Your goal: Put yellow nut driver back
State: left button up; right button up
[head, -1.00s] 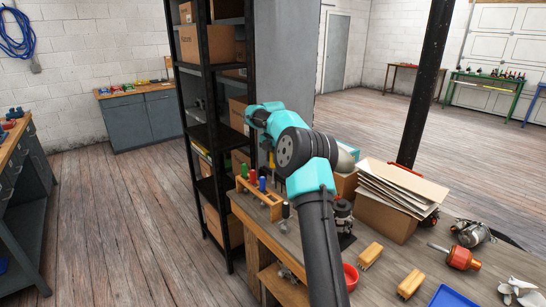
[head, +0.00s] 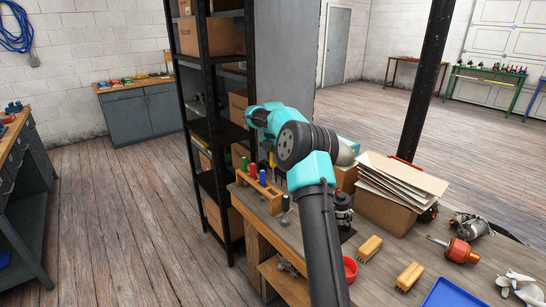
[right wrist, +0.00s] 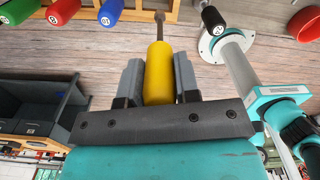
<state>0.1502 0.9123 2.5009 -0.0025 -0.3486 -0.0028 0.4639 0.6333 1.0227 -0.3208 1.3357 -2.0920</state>
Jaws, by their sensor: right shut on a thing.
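The yellow nut driver (right wrist: 158,75) is between the grey fingers of my right gripper (right wrist: 158,67), which is shut on its handle. Its metal shaft (right wrist: 160,28) reaches the edge of the wooden rack (right wrist: 145,14) in the right wrist view. I cannot tell whether the tip is in a slot. In the head view the wooden rack (head: 274,204) stands at the bench's left end, and my right arm hides most of the gripper and driver. Green (head: 245,163), red (head: 253,169) and blue (head: 262,177) handles stand in the rack. My left gripper is not in view.
A black-handled driver (right wrist: 213,20) is right of the yellow one in the wrist view. A black shelf (head: 200,130) stands behind the rack. A red bowl (head: 350,269), wooden-backed brushes (head: 369,248) and a box of cardboard sheets (head: 385,212) are to the right.

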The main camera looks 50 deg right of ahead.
aim_at(273, 182)
jog(key=shift+f, duration=0.8)
jog(key=shift+f, duration=1.65)
jog(key=shift+f, duration=1.75)
jog(key=shift+f, duration=1.9)
